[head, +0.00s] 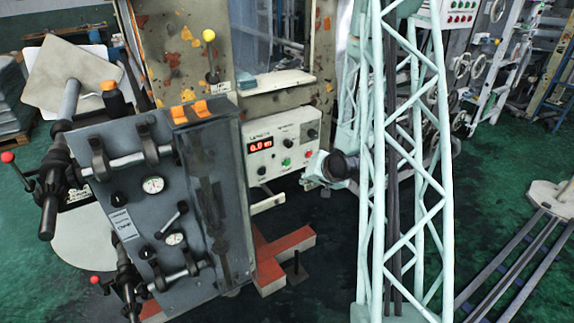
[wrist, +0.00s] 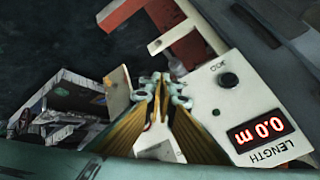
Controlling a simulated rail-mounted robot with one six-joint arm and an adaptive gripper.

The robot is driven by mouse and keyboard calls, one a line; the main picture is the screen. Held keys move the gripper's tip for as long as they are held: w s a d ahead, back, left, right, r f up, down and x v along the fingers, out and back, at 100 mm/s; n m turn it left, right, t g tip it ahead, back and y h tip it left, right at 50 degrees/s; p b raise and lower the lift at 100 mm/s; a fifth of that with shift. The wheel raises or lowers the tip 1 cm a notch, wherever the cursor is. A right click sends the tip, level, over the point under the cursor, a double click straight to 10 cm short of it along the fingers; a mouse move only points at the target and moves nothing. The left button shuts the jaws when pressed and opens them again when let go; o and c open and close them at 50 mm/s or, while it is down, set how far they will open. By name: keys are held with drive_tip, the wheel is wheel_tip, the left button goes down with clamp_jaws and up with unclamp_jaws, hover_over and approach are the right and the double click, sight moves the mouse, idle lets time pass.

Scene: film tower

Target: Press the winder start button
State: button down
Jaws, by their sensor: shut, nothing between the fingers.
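The winder control panel (head: 272,150) is a pale box with a red display reading 0.0 m. A green button (head: 286,162), likely the start button, sits on its lower middle. My gripper (head: 308,181) is just right of the panel's lower right part, at the end of my mint-green arm. In the wrist view the panel (wrist: 205,95) appears turned over, with its display at the right. My gripper's closed fingers (wrist: 160,88) cover part of the panel. They hold nothing. The green button is not visible there, and I cannot tell whether the fingertips touch the panel.
A black knob (wrist: 228,80) sits on the panel near the display. A grey gauge console (head: 150,215) with levers stands left of the panel. Red-orange floor beams (head: 285,243) lie below it. The green floor (head: 500,205) at right is mostly clear apart from rails.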

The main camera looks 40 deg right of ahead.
sight(287, 163)
drive_tip(key=shift+w, duration=0.15)
drive_tip(key=w+d+p, duration=0.1)
drive_tip(key=w+p, duration=0.1)
drive_tip(key=w, duration=0.6)
drive_tip(key=shift+w, duration=0.25)
idle(0.4)
